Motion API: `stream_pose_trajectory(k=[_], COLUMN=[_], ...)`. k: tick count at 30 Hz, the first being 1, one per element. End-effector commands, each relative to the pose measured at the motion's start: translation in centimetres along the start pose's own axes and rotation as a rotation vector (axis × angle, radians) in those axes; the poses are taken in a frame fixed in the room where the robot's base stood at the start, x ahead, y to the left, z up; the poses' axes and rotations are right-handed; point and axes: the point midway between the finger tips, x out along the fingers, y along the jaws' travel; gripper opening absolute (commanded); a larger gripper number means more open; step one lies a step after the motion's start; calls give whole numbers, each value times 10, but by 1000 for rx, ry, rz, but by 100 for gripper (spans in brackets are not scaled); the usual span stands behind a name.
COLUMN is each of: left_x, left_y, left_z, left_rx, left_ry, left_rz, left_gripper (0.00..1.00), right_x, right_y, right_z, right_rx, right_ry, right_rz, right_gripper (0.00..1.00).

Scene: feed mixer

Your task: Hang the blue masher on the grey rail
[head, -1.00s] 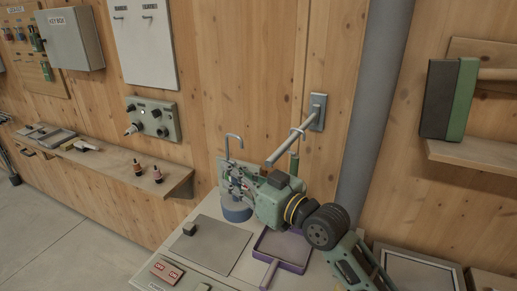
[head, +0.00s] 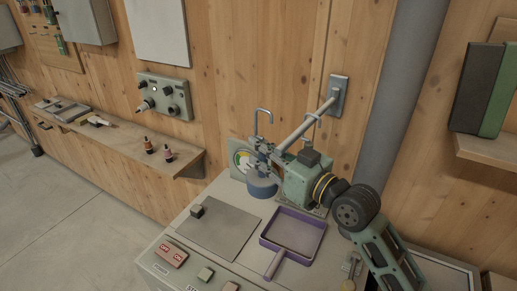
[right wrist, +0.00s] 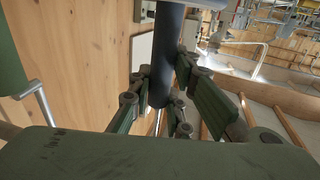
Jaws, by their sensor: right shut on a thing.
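The blue masher has a grey hook (head: 263,116) at its top and a round blue head (head: 262,188) at the bottom. It looks upright above the machine top. My right gripper (head: 263,158) is shut on its shaft, which also shows as a dark shaft (right wrist: 164,60) between the fingers in the right wrist view. The grey rail (head: 322,108) juts from a wall plate, and its free end is just right of the masher, below hook height. Whether they touch is unclear. My left gripper is out of view.
Below stands a machine top with a grey plate (head: 219,227), a purple tray (head: 295,234) and red buttons (head: 173,254). A thick grey pipe (head: 387,100) runs up the wall to the right of the rail.

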Motion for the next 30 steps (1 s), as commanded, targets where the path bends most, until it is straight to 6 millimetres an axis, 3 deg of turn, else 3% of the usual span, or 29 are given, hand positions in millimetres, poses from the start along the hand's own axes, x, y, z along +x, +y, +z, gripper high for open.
stream_pose_trajectory(k=[25, 30], left_x=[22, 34], left_y=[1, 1], left_z=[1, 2], left_rx=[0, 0], left_ry=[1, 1], left_rz=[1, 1], left_gripper=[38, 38], right_x=[-68, -68], right_y=[13, 13], right_z=[1, 16], right_rx=[-2, -1], right_ry=[1, 1], right_rz=[0, 0], right_gripper=[0, 0])
